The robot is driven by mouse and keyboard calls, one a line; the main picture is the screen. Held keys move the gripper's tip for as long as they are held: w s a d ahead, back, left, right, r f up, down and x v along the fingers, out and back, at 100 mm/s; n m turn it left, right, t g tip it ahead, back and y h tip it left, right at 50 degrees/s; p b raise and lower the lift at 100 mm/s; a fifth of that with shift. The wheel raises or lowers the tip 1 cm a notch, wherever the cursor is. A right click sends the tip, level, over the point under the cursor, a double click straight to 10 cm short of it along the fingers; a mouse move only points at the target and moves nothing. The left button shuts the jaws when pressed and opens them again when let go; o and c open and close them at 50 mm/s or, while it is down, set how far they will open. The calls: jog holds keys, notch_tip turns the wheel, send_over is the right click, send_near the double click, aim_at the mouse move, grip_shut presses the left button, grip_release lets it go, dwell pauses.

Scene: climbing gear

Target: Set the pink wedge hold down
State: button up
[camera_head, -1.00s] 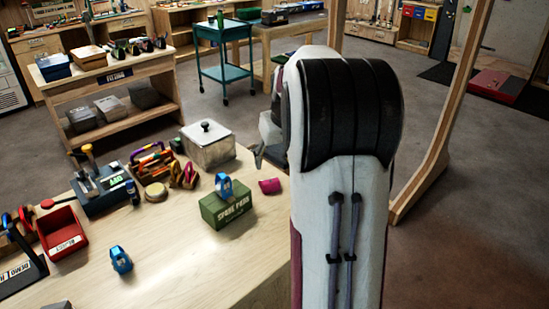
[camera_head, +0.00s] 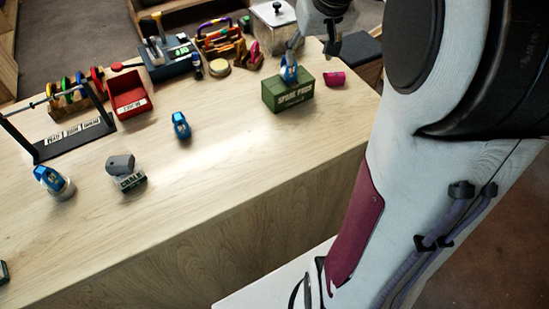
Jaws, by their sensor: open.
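The pink wedge hold (camera_head: 334,78) lies on the wooden table, just right of the green spare-parts box (camera_head: 289,93) and near the table's far right edge. My gripper (camera_head: 313,45) is at the top of the view, above and behind the box and the hold. Its fingers are spread and nothing shows between them. It looks apart from the pink hold. Part of it is cut off by the top edge of the picture.
A blue device (camera_head: 289,68) stands on the green box, close to my gripper. A lidded metal container (camera_head: 272,20) is behind it. The table's front middle is clear.

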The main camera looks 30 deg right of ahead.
jog(key=s+a+r+n, duration=0.2)
jog(key=s+a, duration=0.7)
jog(key=a, duration=0.4)
jog(key=s+a+f+n+t+y, duration=0.1)
jog(key=s+a+f, duration=0.2)
jog(key=s+a, duration=0.5)
jog(key=shift+s, duration=1.9)
